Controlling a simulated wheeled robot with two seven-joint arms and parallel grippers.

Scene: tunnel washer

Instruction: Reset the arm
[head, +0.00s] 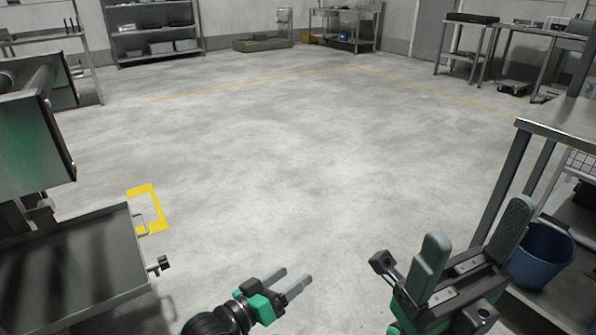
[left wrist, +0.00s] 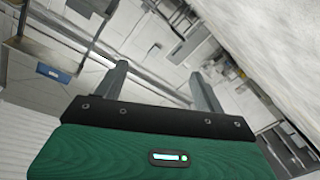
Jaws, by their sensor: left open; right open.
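My left gripper (head: 290,284) is low in the middle of the head view, above the bare floor. Its two grey fingers are apart with nothing between them. The left wrist view shows the same gripper (left wrist: 160,85), fingers spread and empty, with a tilted view of the room behind. My right gripper (head: 475,240) is larger in the head view at the lower right, its two green-grey fingers pointing up and wide apart, empty. Most of both arms is outside the head view.
A metal tray (head: 75,262) on a machine stands at the lower left. A metal table (head: 560,128) and a blue bucket (head: 545,262) are at the right, close to my right gripper. Shelves (head: 155,28) and benches line the back. The middle floor (head: 290,150) is clear.

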